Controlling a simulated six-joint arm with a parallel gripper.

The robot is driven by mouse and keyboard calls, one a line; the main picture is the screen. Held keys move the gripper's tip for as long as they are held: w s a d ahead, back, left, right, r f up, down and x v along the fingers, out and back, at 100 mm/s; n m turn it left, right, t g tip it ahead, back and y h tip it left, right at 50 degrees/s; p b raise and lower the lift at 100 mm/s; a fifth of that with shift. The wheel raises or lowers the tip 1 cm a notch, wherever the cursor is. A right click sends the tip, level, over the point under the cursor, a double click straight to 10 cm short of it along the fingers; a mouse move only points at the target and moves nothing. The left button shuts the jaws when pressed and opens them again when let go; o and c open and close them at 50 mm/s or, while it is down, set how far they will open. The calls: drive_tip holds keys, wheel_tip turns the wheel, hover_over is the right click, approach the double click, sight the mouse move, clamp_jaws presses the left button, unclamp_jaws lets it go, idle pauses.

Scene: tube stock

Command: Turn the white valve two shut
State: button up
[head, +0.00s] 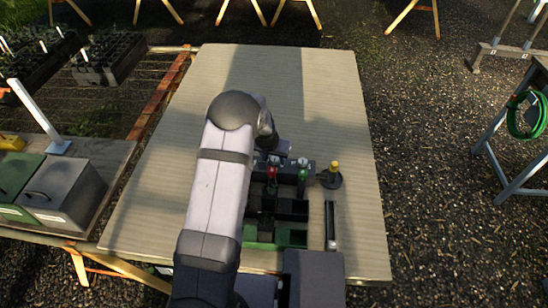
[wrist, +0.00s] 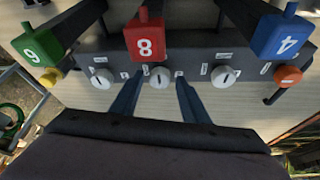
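In the wrist view a dark panel (wrist: 190,60) carries three white valve knobs: a left one (wrist: 101,79), a middle one (wrist: 159,76) and a right one (wrist: 223,76). Each has a dark mark on its face. Small white labels sit beside them, too small to read, so I cannot tell which is valve two. My gripper (wrist: 158,82) is open, with one blue finger on each side of the middle knob. The fingers look apart from it.
A yellow knob (wrist: 50,77) and an orange knob (wrist: 288,76) flank the row. The table's far part (head: 270,85) is clear.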

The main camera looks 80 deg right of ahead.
drive_tip(key=shift+r, duration=0.1)
idle(0.3)
drive_tip(key=b+v, duration=0.2)
drive_tip(key=v, duration=0.5)
drive_tip(key=shift+a, duration=0.1)
idle(0.5)
